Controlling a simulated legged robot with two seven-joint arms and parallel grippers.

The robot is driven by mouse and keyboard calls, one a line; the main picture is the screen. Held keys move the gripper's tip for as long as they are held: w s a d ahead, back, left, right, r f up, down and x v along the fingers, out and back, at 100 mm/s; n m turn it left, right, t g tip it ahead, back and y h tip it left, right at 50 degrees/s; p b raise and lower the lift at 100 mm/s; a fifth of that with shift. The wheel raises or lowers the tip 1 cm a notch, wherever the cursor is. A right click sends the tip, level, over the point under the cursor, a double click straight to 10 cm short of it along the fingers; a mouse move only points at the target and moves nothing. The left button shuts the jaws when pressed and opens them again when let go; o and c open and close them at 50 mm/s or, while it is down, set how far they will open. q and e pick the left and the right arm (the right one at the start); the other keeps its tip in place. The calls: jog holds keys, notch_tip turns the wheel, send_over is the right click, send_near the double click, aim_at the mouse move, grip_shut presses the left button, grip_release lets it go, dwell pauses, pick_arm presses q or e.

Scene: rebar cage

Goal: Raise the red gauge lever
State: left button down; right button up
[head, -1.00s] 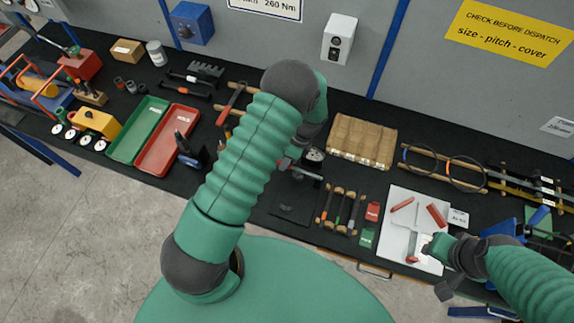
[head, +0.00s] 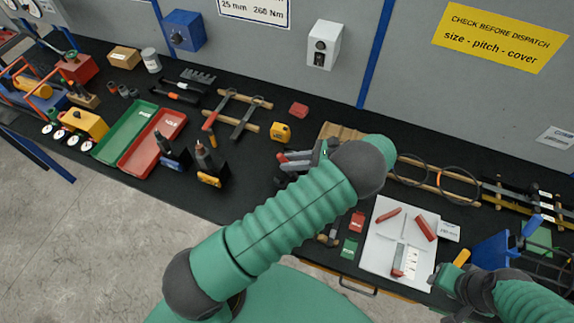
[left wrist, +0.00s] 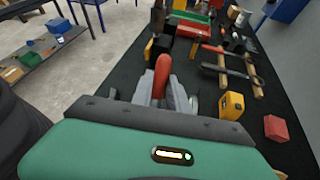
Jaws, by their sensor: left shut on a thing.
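The red lever (left wrist: 162,74) stands up between the fingers of my left gripper (left wrist: 165,95) in the left wrist view. Its red end also shows in the head view (head: 283,158), just left of my left gripper (head: 300,160). The left gripper is shut on it, above the middle of the bench. The gauge body under the lever is mostly hidden behind my gripper and forearm. My right gripper (head: 442,280) is low at the right, by the edge of a white board; its finger opening cannot be made out.
A yellow box (head: 281,131) and a red block (head: 299,110) stand behind the left gripper. Green (head: 140,125) and red trays (head: 152,142) lie to the left, with dark tools nearby. The white board (head: 385,262) holds red pieces.

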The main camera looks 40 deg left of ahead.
pick_arm(q)
jog(key=shift+w+d+r+y+b, duration=0.1)
jog(key=shift+w+d+y+b, duration=0.05)
jog(key=shift+d+y+b, duration=0.15)
jog(key=shift+w+d+r+y+b, duration=0.1)
jog(key=shift+d+y, duration=0.1)
jog(key=shift+d, duration=0.15)
jog(key=c, duration=1.3)
grip_release()
jog(key=shift+w, duration=0.1)
